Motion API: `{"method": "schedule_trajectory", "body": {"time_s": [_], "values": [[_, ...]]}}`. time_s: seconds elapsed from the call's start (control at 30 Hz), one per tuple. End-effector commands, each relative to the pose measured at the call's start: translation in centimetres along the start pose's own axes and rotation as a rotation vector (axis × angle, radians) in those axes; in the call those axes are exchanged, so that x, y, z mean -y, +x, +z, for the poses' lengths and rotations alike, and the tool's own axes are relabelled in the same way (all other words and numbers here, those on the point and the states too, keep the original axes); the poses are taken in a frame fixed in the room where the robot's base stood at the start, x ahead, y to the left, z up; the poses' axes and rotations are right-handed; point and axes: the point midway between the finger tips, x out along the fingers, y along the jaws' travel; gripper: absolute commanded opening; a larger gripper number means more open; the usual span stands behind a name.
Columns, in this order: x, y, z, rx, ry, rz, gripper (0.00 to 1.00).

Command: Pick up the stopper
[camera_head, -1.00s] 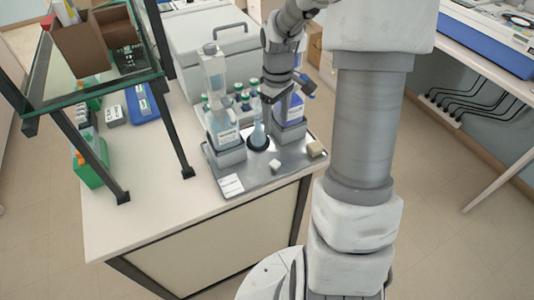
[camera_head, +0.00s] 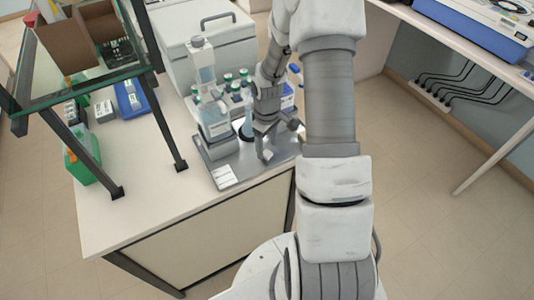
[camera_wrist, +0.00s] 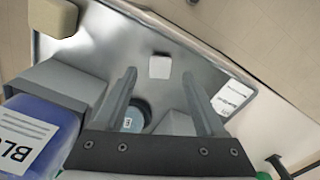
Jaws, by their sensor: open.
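A small white block-like piece, which looks like the stopper (camera_wrist: 160,66), lies on the metal tray (camera_wrist: 105,45). It also shows in the head view (camera_head: 267,155), low on the tray near its front edge. My gripper (camera_wrist: 159,74) is open, with the stopper lined up between the two fingertips and nothing held. In the head view my gripper (camera_head: 265,142) is low over the tray, just above the stopper. I cannot tell how much height separates them. A flask in a dark ring (camera_wrist: 138,115) stands behind, partly hidden by my fingers.
A beige block (camera_wrist: 53,17) lies on the tray. A white label card (camera_head: 224,176) lies at the tray's front left corner.

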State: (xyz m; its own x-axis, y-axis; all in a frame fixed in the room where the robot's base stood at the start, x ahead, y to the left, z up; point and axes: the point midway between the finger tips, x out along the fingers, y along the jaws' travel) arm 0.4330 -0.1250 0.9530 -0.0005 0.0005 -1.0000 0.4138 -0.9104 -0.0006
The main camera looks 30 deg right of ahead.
Motion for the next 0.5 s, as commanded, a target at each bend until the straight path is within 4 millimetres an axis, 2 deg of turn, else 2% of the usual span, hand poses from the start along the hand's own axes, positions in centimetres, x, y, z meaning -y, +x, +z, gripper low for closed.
{"method": "schedule_trajectory", "body": {"time_s": [0.1,0.2,0.5], "values": [[0.1,1.6,0.1,0.003,-0.001,-0.001,0.72],[0.1,2.4,0.0,0.001,0.0,0.0,0.72],[0.0,2.7,0.0,0.0,0.0,0.001,0.71]]}}
